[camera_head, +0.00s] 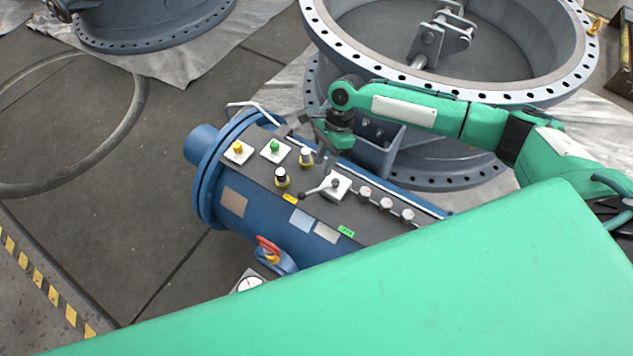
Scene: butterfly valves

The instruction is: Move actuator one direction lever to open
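The blue cylindrical actuator (208,181) lies at the picture's centre with a dark control panel on top. Its direction lever (320,189) is a grey rod on a white square plate, with a dark knob at its left end. The lever points left and slightly down, towards a small yellow label (290,198). A green label (346,231) sits below and right of the lever's pivot. My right gripper (322,157) hangs over the panel's upper edge, above the lever and apart from its knob. Its finger gap is too small to judge. My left gripper is out of view.
Yellow (238,147) and green (275,146) buttons, two upright knobs and several round knobs (387,204) share the panel. A large flanged valve ring (345,57) stands close behind. A red-handled fitting (268,246) projects in front. Floor at left is mostly clear.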

